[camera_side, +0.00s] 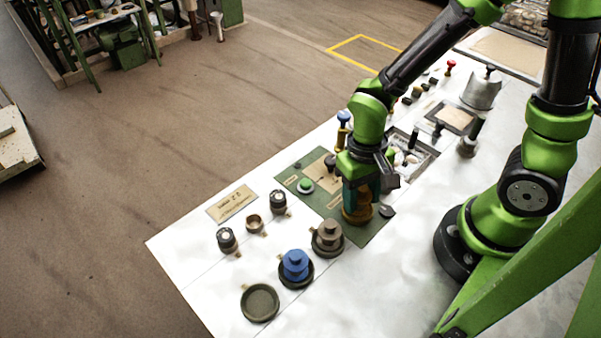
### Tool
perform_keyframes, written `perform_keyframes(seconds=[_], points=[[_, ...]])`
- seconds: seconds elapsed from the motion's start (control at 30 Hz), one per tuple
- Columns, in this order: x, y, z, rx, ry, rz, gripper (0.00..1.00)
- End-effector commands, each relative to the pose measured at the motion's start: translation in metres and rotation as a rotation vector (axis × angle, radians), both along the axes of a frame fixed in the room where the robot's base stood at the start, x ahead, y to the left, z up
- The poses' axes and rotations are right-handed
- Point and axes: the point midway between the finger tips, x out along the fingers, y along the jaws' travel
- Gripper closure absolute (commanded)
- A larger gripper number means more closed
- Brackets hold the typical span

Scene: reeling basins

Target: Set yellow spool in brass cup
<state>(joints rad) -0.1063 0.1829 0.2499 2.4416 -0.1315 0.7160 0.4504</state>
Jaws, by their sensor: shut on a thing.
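My gripper (361,198) points down over the green panel, its fingers shut on a yellow-brown round thing, most likely the yellow spool (353,214). The fingers cover much of it. I cannot tell the spool apart from any cup under it, nor whether it touches the surface below. This spot lies in line with a row of round dishes to its lower left. A small open brass-coloured ring or cup (254,225) stands left of the panel, between two dark knobs. I cannot tell whether it is the brass cup.
A grey-brown spool (327,234) and a blue spool (295,264) sit in dark dishes close to my gripper's lower left. An empty dark dish (260,303) is nearest the front. A green button (305,185) and a blue-topped post (343,117) stand near the arm.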

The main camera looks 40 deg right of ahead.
Motion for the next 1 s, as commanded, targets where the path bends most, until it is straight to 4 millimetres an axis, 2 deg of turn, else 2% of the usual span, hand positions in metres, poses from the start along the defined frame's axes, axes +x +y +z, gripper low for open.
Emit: perform_keyframes(seconds=[1.0], points=[[-0.0002,-0.0003,-0.0099,0.000,0.001,-0.002,0.83]])
